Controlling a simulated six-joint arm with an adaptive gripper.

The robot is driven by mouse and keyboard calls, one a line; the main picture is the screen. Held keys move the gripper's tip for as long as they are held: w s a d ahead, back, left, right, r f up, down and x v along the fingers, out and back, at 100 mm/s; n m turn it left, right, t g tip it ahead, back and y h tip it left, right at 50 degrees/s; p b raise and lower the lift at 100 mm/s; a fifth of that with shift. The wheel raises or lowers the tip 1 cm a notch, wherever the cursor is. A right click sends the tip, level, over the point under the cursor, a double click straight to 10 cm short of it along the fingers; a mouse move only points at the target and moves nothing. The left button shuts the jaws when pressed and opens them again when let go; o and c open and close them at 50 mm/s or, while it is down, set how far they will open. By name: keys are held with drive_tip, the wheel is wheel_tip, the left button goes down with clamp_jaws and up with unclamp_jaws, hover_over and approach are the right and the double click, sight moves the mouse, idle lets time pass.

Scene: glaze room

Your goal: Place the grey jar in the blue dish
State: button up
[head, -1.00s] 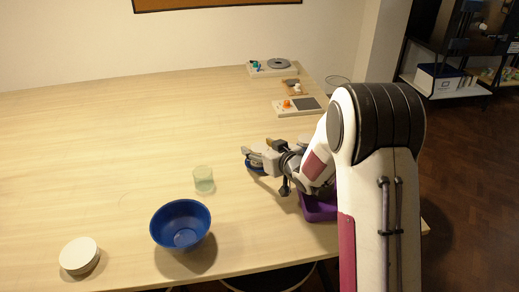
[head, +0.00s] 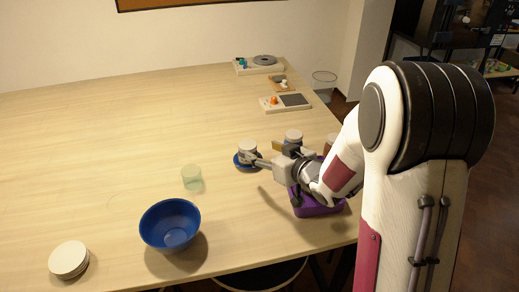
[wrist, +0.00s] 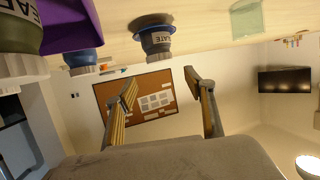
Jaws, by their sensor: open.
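The grey jar (wrist: 157,40), with a pale lid and a label ending in "ATE", stands in the blue dish (wrist: 152,20) in the wrist view, which shows the table upside down. In the head view the jar (head: 248,148) is upright in the small blue dish (head: 240,164), partly behind my gripper. My gripper (head: 264,151) is open and empty, just to the right of the jar. In the wrist view its two fingers (wrist: 160,83) are spread with nothing between them, and the jar is apart from them.
A purple tray (head: 307,211) lies under my wrist. A blue-bodied jar (head: 293,138) stands behind my gripper. A green glass (head: 192,179), a large blue bowl (head: 170,226) and stacked white plates (head: 69,259) stand to the left. Flat devices (head: 285,103) lie at the back.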

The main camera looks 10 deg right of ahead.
drive_tip(key=shift+s+d+r, duration=0.2)
drive_tip(key=shift+s+r, duration=0.05)
drive_tip(key=shift+s, duration=0.4)
drive_tip(key=s+d+r+m+g+h, duration=0.1)
drive_tip(key=s+d+r+g+h, duration=0.2)
drive_tip(key=s, duration=0.4)
drive_tip(key=s+d+r+m+h, duration=0.2)
drive_tip(key=s+r+h, duration=0.1)
drive_tip(key=s+r, duration=0.25)
drive_tip(key=s+a+g, duration=0.2)
drive_tip(key=s+a, duration=0.1)
drive_tip(key=s, duration=0.8)
drive_tip(key=s+a+f+g+y, duration=0.1)
drive_tip(key=s+a, duration=0.3)
drive_tip(key=s, duration=0.8)
drive_tip(key=shift+s+f+m+g+y, duration=0.2)
drive_tip(key=shift+m+g+y, duration=0.1)
drive_tip(key=shift+g, duration=0.6)
